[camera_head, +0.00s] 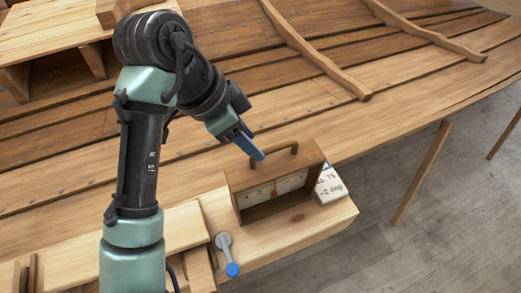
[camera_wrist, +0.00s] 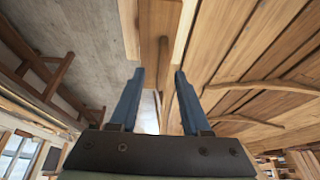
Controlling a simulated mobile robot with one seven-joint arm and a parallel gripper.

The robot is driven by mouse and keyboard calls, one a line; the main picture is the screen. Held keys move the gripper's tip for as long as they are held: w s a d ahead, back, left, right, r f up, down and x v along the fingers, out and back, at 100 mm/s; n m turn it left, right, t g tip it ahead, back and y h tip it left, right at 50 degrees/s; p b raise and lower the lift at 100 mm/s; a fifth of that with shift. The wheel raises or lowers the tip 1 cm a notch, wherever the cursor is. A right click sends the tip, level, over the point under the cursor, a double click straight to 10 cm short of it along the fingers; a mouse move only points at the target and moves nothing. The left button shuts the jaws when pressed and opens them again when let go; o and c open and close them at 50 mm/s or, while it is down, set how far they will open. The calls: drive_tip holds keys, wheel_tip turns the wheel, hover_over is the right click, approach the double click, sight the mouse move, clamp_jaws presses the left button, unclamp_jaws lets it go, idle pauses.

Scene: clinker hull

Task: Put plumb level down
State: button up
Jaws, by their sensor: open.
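The plumb level (camera_head: 284,170) is a wooden box frame with a dark bar handle (camera_head: 281,155) on top and a small red bob inside its open front. It stands upright on the pale wooden ledge (camera_head: 300,228) at the hull's near edge. My gripper (camera_head: 259,156) is open and empty. It is just left of the handle in the head view; contact cannot be told there. In the wrist view my two blue fingers (camera_wrist: 155,73) are spread apart, with the level's brown top (camera_wrist: 146,28) beyond them. The handle (camera_wrist: 163,58) shows between them.
A white card (camera_head: 329,184) marked "No. 75" and "-2 deg" is beside the level's right end. A grey lever with a blue knob (camera_head: 232,269) is at the ledge's left. Hull planks (camera_head: 320,110) and curved ribs lie behind; the grey floor (camera_head: 430,215) is open at right.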

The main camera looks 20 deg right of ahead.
drive_tip(key=shift+v, duration=0.8)
drive_tip(key=w+d+r+n+t+h, duration=0.3)
drive_tip(key=w+d+r+t, duration=0.35)
drive_tip(key=r, duration=0.35)
wheel_tip(320, 180, up, 13)
drive_tip(key=w+a+n+t+h, duration=0.15)
drive_tip(key=n+t, duration=0.25)
drive_tip(key=t, duration=0.4)
drive_tip(key=s+a+r+n+t+y, duration=0.9)
drive_tip(key=s+a+r+t, duration=0.3)
drive_tip(key=r, duration=0.5)
drive_tip(key=shift+s+a+r+n+t, duration=0.2)
drive_tip(key=shift+s+a+n+t, duration=0.15)
drive_tip(key=shift+s+a+n, duration=0.55)
drive_tip(key=shift+w+a, duration=0.1)
drive_tip(key=shift+w, duration=0.15)
